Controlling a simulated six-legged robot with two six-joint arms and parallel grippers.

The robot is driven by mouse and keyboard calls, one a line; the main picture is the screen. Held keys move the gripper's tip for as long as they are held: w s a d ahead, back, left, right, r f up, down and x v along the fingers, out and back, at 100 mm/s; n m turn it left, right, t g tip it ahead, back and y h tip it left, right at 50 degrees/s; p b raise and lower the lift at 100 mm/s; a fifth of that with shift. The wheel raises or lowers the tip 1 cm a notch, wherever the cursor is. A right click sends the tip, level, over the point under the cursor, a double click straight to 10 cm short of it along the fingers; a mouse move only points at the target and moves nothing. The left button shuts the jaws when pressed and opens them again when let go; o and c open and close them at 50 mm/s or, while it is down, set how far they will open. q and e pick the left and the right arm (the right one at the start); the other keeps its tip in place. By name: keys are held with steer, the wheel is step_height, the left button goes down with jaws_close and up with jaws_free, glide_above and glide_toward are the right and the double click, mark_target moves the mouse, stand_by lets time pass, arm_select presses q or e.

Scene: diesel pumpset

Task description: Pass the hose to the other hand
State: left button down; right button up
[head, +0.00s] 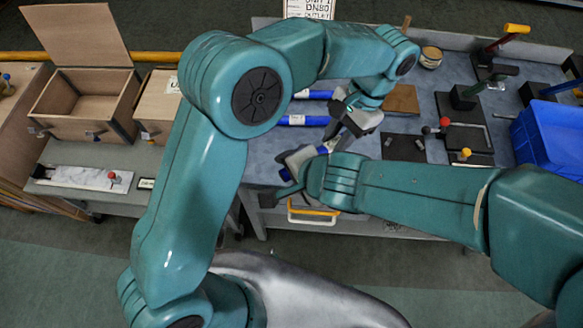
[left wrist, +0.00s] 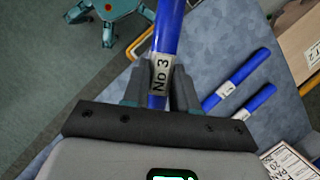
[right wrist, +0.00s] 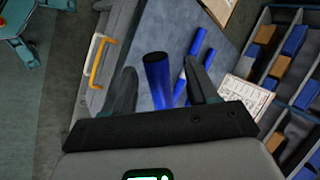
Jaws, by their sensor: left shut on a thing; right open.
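The blue hose with a "No 3" label (left wrist: 165,38) is held in my left gripper (left wrist: 158,88), whose fingers close on it at the label. In the head view my left gripper (head: 350,120) is above the bench, and part of the hose (head: 324,149) shows below it. My right gripper (head: 287,180) is at the front edge of the bench, close to the hose's lower end. In the right wrist view the hose's dark open end (right wrist: 157,72) lies between the spread fingers of my right gripper (right wrist: 162,88), with gaps at both sides.
Two more blue hoses (head: 303,120) (head: 314,95) lie on the grey bench (head: 262,150). A blue bin (head: 548,140) and several handled tools on black plates (head: 465,137) are at the right. An open wooden box (head: 85,98) stands on the left bench.

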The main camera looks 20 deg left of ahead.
steer(key=shift+w+a+f, duration=0.1)
steer(key=shift+a+f, duration=0.1)
steer(key=shift+f, duration=0.05)
jaws_close()
arm_select(q)
steer(key=c, duration=0.8)
jaws_free()
steer(key=shift+r, duration=0.1)
